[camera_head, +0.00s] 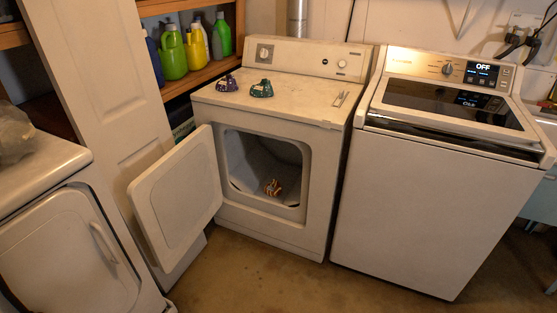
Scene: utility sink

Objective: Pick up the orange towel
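A small crumpled orange towel (273,187) with lighter stripes or patches lies inside the open drum of the middle dryer (262,215), near the front lip of the opening. The dryer door (178,192) is swung wide open to the left. Neither of my grippers shows in the head view. The back of the drum is in shadow.
A purple cloth (228,84) and a green cloth (262,89) lie on the dryer top. A washer (430,205) stands at the right. Another white machine (70,250) is at the left. Bottles (173,54) stand on a shelf. The floor (270,285) in front is clear.

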